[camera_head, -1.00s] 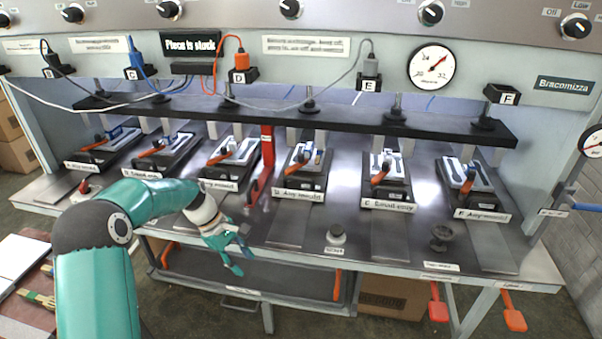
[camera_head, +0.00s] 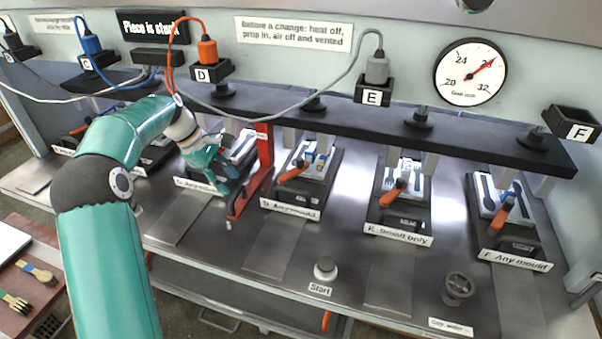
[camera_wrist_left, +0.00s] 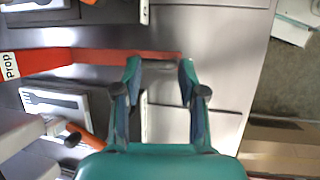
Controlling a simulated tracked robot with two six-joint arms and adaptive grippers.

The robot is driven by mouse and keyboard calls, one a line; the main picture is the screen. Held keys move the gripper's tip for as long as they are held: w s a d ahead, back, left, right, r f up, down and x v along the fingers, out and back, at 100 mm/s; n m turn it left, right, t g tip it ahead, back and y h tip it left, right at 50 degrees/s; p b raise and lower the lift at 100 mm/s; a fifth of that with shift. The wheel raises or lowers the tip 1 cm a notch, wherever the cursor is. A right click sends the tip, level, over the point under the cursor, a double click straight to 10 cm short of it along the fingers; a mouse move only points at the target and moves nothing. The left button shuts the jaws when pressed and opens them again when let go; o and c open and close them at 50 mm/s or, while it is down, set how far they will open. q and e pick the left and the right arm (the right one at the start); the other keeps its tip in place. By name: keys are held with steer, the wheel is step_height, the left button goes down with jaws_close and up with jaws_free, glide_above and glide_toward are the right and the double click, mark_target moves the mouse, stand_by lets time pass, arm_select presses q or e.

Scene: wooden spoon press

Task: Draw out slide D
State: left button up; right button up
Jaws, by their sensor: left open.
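Slide D (camera_head: 270,256) runs toward the bench's front edge under a dark block labelled "D. Any mould" (camera_head: 291,209). It carries a light mould and an orange handle (camera_head: 295,172), tilted up. Part of its block shows at the top left of the left wrist view (camera_wrist_left: 40,17). My left gripper (camera_head: 226,168) is open and empty, above the front of the slide C block and left of slide D. In the left wrist view its fingertips (camera_wrist_left: 160,66) lie by the front end of the red prop. My right gripper is out of view.
The red prop (camera_head: 262,160) stands between slides C and D, its foot reaching forward. Slide C (camera_head: 172,222) is to its left, slides E and F to the right. A Start button (camera_head: 325,268) and a knob (camera_head: 457,287) sit near the front. A dark crossbar (camera_head: 350,120) spans above.

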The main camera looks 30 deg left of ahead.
arm_select(q)
steer(key=shift+w+r, duration=0.1)
steer(key=shift+w, duration=0.2)
steer(key=shift+w+d, duration=0.25)
steer(key=shift+w, duration=0.05)
steer(key=p, duration=0.3)
glide_above(288, 189)
steer(key=s+a, duration=0.1)
steer(key=a, duration=0.1)
steer(key=x, duration=0.3)
steer(key=shift+s+f, duration=0.15)
steer(key=shift+f, duration=0.3)
steer(key=shift+d+f, duration=0.2)
steer(key=shift+f, duration=0.3)
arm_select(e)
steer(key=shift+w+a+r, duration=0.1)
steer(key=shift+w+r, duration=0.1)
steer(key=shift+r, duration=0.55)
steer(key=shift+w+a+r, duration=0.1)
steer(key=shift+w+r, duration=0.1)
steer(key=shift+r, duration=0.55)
arm_select(q)
jaws_close()
steer(key=shift+d, duration=0.1)
